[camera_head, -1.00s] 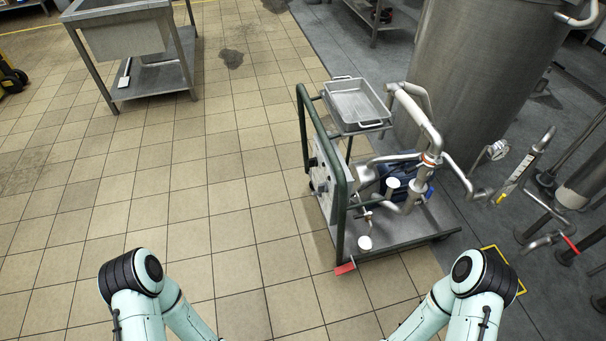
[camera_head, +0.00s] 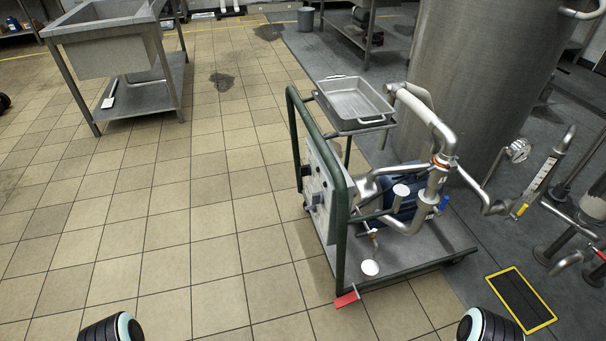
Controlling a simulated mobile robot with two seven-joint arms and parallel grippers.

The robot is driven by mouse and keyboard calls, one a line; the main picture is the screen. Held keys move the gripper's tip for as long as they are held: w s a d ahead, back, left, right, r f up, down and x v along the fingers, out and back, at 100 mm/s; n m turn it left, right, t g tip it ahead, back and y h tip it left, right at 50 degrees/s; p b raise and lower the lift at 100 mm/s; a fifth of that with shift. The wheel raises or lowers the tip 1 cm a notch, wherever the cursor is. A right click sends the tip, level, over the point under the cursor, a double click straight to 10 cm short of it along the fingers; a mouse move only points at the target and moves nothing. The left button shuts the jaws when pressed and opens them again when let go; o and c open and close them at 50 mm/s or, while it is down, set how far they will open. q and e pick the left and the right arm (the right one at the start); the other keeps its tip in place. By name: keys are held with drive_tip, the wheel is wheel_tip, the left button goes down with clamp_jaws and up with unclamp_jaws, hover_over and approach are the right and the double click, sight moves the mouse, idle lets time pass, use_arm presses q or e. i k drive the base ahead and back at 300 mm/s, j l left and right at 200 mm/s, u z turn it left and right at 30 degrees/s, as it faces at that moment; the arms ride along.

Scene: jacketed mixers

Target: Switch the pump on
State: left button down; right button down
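The pump (camera_head: 405,197) is a blue-bodied unit with steel pipes, mounted on a wheeled cart (camera_head: 420,252) with a green tubular frame (camera_head: 343,225), right of centre. A grey control panel (camera_head: 318,185) is on the cart's left side, behind the green frame. Small dark knobs or switches (camera_head: 313,200) show on it, too small to read their position. Only the tops of my two arms show at the bottom edge; both grippers are out of view.
A metal tray (camera_head: 355,100) sits on the cart's upper shelf. A red pedal-like piece (camera_head: 346,299) sticks out at the cart's front corner. A large steel tank (camera_head: 480,90) and pipework stand right. A sink table (camera_head: 105,50) is upper left. Tiled floor left of the cart is clear.

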sight(305, 170)
drive_tip(key=i+j+u, duration=0.1)
drive_tip(key=j, duration=0.35)
drive_tip(key=i+j+u, duration=0.1)
drive_tip(key=i+j, duration=0.45)
drive_tip(key=j, duration=0.25)
drive_tip(key=i+u, duration=0.15)
drive_tip(key=i+l, duration=0.1)
drive_tip(key=l, duration=0.25)
